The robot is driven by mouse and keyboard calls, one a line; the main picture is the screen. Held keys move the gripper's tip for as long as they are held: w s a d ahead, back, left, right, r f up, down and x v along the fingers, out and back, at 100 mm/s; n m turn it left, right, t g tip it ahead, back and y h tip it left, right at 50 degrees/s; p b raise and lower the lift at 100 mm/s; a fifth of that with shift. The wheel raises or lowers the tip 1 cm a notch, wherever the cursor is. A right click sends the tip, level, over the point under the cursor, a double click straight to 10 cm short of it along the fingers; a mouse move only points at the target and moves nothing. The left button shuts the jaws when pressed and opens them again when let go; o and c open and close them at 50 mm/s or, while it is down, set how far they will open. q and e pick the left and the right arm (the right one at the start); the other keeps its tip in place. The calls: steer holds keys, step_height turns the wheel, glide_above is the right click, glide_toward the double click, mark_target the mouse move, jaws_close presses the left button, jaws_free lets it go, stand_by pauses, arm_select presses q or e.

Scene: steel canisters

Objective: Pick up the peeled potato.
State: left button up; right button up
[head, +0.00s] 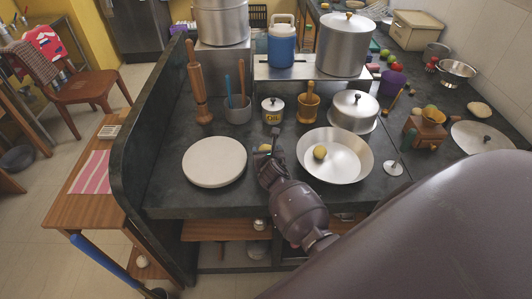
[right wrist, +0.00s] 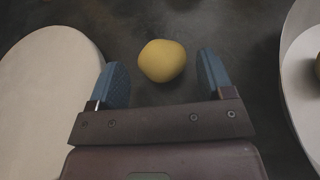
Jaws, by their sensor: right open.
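A yellow peeled potato (right wrist: 162,61) lies on the dark counter in the right wrist view. In the head view it (head: 265,147) is mostly hidden by my right gripper (head: 272,152). My right gripper is open, with its two blue fingers on either side of the potato and dark gaps showing on both sides; the potato sits toward the fingertips. A second yellow, potato-like piece (head: 320,152) lies in the wide metal pan (head: 345,170). My left gripper is not in view.
A round pale board (head: 215,161) lies left of my right gripper and the pan stands to its right. Behind are a small lidded tin (head: 272,110), a mortar (head: 308,107) and a lidded pot (head: 353,110). The counter's front left is clear.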

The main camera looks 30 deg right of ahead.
steer(key=shift+w+d+f, duration=0.25)
steer(key=shift+w, duration=0.2)
steer(key=shift+c, duration=0.5)
steer(key=c, duration=1)
steer(key=shift+r, duration=0.1)
steer(key=shift+c, duration=0.2)
